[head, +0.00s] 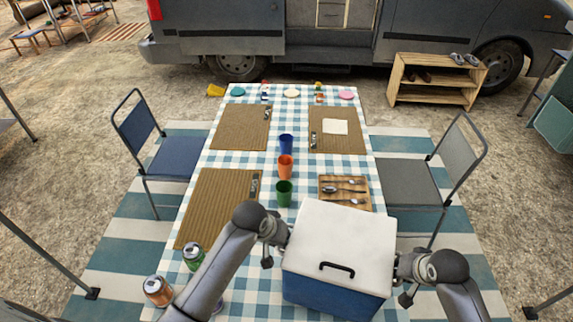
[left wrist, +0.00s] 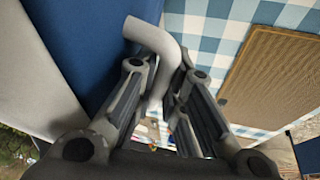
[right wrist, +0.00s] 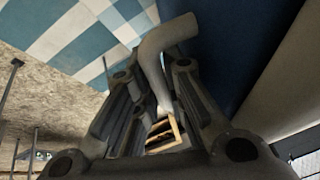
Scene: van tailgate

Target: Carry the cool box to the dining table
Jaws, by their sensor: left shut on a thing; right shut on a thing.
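The cool box (head: 342,236) has a white lid with a dark handle and a blue body. It is upright over the near end of the dining table (head: 217,163), which wears a blue checked cloth. I cannot tell whether its base touches the cloth. My left gripper (head: 278,238) is shut on the grey handle at the box's left side; the left wrist view shows this bent handle (left wrist: 150,38) between the fingers. My right gripper (head: 402,268) is shut on the opposite side handle, also seen in the right wrist view (right wrist: 165,45). The box hides the cloth beneath it.
A cutlery tray (head: 343,204) lies just beyond the box. Green (head: 284,193), orange (head: 285,167) and blue (head: 286,144) cups stand mid-table. Woven mats (head: 217,208) lie along both sides. Chairs (head: 155,150) flank the table.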

